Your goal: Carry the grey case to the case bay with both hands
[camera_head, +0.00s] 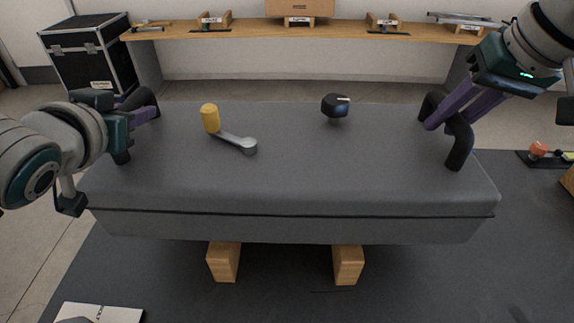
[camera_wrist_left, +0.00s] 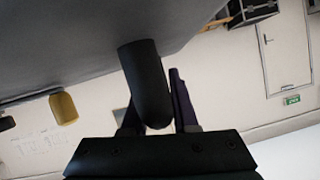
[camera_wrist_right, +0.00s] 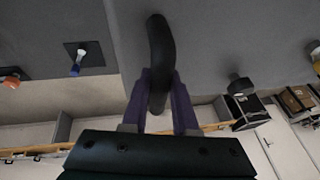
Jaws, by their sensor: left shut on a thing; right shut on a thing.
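The large grey case (camera_head: 290,185) fills the middle of the head view, with a black handle at each end. My left gripper (camera_head: 150,112) is shut on the left black handle, which also shows in the left wrist view (camera_wrist_left: 146,75). My right gripper (camera_head: 440,120) is shut on the right black handle (camera_head: 460,145), also seen in the right wrist view (camera_wrist_right: 160,45). I cannot tell which spot is the case bay.
Two wooden blocks (camera_head: 223,262) (camera_head: 348,265) show below the case's front edge on a dark mat (camera_head: 400,290). A wooden shelf (camera_head: 340,31) with labelled holders runs along the back. A black trunk (camera_head: 95,55) stands back left. A white booklet (camera_head: 98,313) lies front left.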

